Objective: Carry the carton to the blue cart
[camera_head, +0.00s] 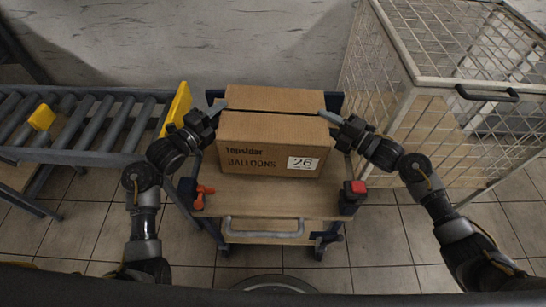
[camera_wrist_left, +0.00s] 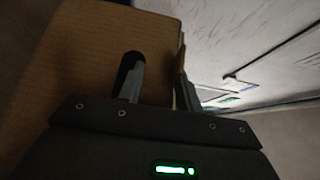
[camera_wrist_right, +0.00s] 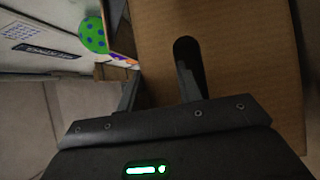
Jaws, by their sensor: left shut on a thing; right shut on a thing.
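The brown carton (camera_head: 270,140) is labelled "Topstar BALLOONS" with a white "26" tag. It is upright over the wooden deck of the blue cart (camera_head: 270,207); I cannot tell whether its bottom touches the deck. My left gripper (camera_head: 218,108) is shut on its left wall, one finger in the hand hole, as the left wrist view shows (camera_wrist_left: 158,80). My right gripper (camera_head: 328,116) is shut on the right wall in the same way, one finger in the hand hole in the right wrist view (camera_wrist_right: 156,80). The carton's far side and underside are hidden.
A roller conveyor (camera_head: 85,122) with a yellow end stop (camera_head: 176,107) stands left. A wire mesh cage (camera_head: 455,45) stands close on the right. The cart's grey handle (camera_head: 263,233) faces me. A green dotted ball (camera_wrist_right: 92,35) shows in the right wrist view.

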